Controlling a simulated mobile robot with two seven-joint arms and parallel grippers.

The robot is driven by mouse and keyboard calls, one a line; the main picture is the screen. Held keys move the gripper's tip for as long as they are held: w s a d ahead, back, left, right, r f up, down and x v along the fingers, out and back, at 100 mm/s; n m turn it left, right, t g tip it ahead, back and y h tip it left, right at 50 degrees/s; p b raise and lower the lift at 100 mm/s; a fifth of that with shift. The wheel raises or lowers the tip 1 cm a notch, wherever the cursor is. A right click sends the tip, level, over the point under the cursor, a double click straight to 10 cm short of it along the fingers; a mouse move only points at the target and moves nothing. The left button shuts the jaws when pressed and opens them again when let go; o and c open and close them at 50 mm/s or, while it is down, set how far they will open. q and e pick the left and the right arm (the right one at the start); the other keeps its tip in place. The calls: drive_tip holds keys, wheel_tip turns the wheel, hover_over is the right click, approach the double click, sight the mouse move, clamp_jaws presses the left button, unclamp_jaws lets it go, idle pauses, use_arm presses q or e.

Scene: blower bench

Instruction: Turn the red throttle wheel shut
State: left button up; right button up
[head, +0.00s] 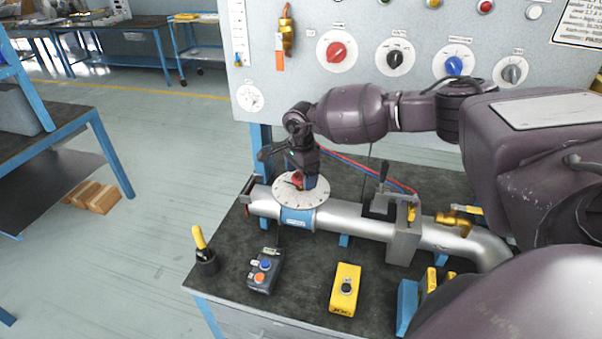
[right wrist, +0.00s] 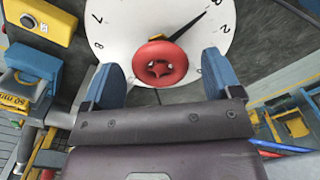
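The red throttle wheel (head: 297,178) sits at the middle of a white numbered dial (head: 287,199) on the silver pipe (head: 350,222). In the right wrist view the red wheel (right wrist: 160,64) shows whole, with a dark pointer (right wrist: 188,26) running from it to the upper right across the dial (right wrist: 120,28). My right gripper (head: 304,181) reaches down over the dial from above. Its two blue-padded fingers (right wrist: 160,76) are spread on either side of the wheel, with gaps on both sides. My left gripper is not in view.
A panel with several knobs (head: 337,52) stands behind the bench. On the black bench top are a button box (head: 265,270), a yellow box (head: 345,290) and a yellow-handled tool in a cup (head: 203,250). A lever clamp (head: 404,232) stands on the pipe right of the dial.

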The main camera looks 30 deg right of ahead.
drive_tip(key=c, duration=0.9)
drive_tip(key=shift+m, duration=0.3)
drive_tip(key=m, duration=0.2)
drive_tip(key=shift+m, duration=0.4)
drive_tip(key=m, duration=0.4)
drive_tip(key=shift+m+b, duration=0.3)
drive_tip(key=shift+b, duration=0.05)
drive_tip(key=m, duration=0.4)
drive_tip(key=shift+m, duration=1.9)
